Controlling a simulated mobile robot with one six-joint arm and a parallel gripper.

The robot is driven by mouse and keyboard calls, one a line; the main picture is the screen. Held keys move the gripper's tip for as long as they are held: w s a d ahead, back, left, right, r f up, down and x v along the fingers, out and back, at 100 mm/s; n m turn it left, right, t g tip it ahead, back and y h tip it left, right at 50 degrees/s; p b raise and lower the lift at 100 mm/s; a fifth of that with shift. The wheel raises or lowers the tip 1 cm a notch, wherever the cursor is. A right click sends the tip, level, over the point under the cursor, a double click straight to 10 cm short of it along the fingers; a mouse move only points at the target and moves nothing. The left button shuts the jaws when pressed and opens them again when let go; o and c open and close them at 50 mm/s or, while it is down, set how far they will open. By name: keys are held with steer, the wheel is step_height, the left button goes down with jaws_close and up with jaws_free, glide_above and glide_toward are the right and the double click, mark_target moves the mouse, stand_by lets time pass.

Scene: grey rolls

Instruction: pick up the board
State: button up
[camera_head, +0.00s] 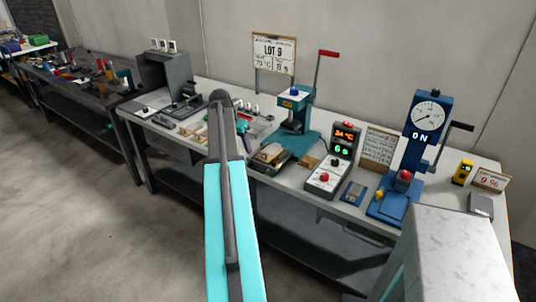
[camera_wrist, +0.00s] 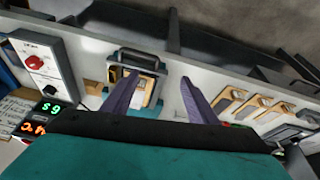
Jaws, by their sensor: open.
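A small tan board with a grey part (camera_head: 271,151) lies on a dark holder (camera_head: 266,168) on the white-topped bench, in front of the teal press. In the wrist view the board (camera_wrist: 148,88) sits inside a dark frame with a handle (camera_wrist: 143,60). My gripper (camera_wrist: 159,76) is open, its two purple-grey fingers spread above the bench. The left finger overlaps the board in the picture and the right finger is to the right of it. The gap holds nothing.
A teal press (camera_head: 293,118) with a red-handled lever stands behind. A tan block (camera_head: 307,162) lies close by. Several tan pieces (camera_wrist: 262,105) lie in the wrist view's right.

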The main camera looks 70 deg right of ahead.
steer(key=s+d+r+m, duration=0.1)
steer(key=s+d+r, duration=0.3)
steer(key=s+r, duration=0.1)
steer(key=shift+r+m+h, duration=0.25)
steer(key=shift+m+h, duration=0.05)
steer(key=shift+f, duration=0.15)
steer(key=p, duration=0.2)
glide_above(262, 152)
steer(key=a, duration=0.2)
steer(key=shift+w+f, duration=0.2)
steer(key=shift+f, duration=3.65)
steer(key=shift+f, duration=0.15)
steer(key=shift+p+x, duration=1.35)
steer(key=shift+x, duration=1.1)
steer(key=shift+a, duration=0.15)
steer(key=c, duration=1.2)
